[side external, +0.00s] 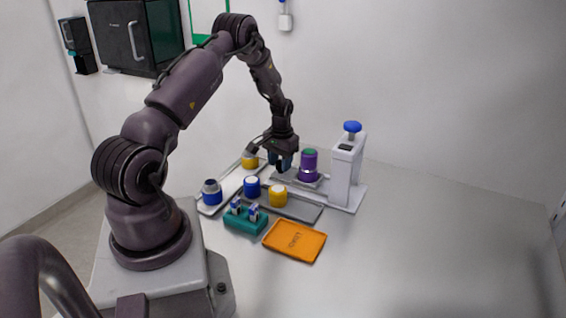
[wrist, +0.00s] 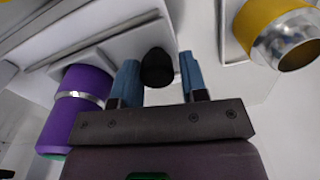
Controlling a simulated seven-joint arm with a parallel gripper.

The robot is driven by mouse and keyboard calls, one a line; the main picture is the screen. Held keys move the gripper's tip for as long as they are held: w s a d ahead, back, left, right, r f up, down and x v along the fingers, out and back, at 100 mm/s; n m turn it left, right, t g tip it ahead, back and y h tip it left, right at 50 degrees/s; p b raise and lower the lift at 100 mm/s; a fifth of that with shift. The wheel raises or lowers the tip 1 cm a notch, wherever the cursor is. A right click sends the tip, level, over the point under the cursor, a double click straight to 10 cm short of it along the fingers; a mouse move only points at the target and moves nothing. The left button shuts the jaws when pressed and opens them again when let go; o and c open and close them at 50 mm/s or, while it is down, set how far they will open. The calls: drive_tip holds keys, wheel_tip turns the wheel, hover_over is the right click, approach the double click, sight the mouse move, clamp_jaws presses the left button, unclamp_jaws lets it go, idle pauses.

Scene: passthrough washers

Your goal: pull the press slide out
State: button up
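The press (side external: 345,172) is a pale grey upright stand with a blue top knob, at the right of the work group. Its grey slide (side external: 278,180) reaches left from the base; it also shows in the wrist view (wrist: 112,48). A purple cylinder (side external: 309,166) with a green end stands at the slide; the wrist view shows its silver band (wrist: 75,105). My gripper (side external: 281,163) is low at the slide's outer end. In the wrist view, its blue fingers (wrist: 158,60) stand apart either side of a black knob (wrist: 157,72). A narrow gap shows by the right finger.
A light tray (side external: 216,199) holds a yellow part (side external: 249,160) and a blue part (side external: 212,193) with silver ends. A grey tray (side external: 304,210) with blue and yellow parts, a teal holder (side external: 245,222) and an orange tray (side external: 295,240) stand in front. The table's right is clear.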

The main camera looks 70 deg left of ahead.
drive_tip(key=o, duration=0.3)
drive_tip(key=shift+s+a, duration=0.15)
drive_tip(key=shift+s, duration=0.05)
drive_tip(key=shift+w, duration=0.1)
drive_tip(key=r, duration=1.3)
drive_tip(key=shift+w+d, duration=0.1)
drive_tip(key=shift+d, duration=0.15)
